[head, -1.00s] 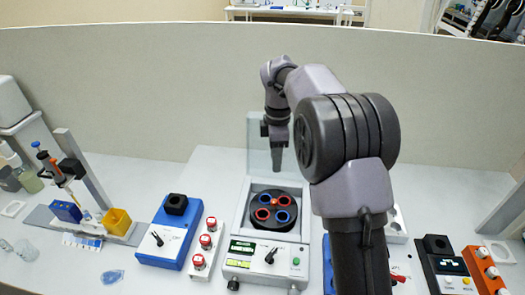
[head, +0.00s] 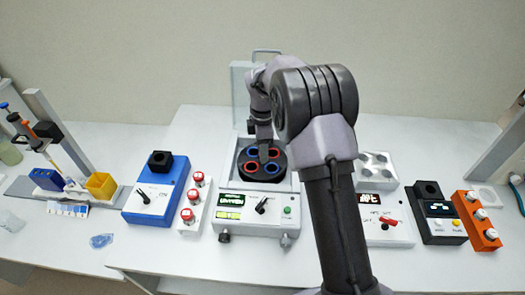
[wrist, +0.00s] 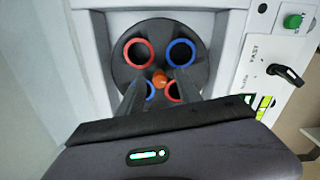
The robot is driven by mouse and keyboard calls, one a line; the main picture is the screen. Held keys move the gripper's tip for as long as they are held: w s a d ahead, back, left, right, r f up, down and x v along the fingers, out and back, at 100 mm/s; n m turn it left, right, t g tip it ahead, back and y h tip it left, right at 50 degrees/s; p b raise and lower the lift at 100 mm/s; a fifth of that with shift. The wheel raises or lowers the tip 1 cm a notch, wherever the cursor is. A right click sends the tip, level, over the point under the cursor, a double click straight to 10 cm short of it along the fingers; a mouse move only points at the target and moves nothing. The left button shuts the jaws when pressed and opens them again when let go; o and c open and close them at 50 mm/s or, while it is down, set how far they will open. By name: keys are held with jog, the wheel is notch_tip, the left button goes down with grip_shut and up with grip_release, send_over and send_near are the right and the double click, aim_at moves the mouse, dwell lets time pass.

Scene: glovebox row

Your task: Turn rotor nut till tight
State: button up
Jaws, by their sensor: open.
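The centrifuge (head: 232,200) stands open in the middle of the bench, its lid (head: 240,85) raised at the back. Its dark round rotor (head: 273,168) holds red and blue rings; the rotor also fills the upper middle of the wrist view (wrist: 163,85). The orange-red rotor nut (wrist: 160,79) sits at the rotor's centre in the wrist view; in the head view my gripper hides it. My gripper (head: 264,156) points down over the rotor. In the wrist view its two fingers (wrist: 159,80) are apart, one on each side below the nut. Contact with the nut cannot be told.
A blue device (head: 150,203) and a white block with red-capped tubes (head: 190,213) stand left of the centrifuge. A white device with a red switch (head: 385,228), a black device (head: 437,215) and an orange block (head: 475,222) stand right. The centrifuge walls surround the rotor closely.

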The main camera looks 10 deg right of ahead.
grip_shut()
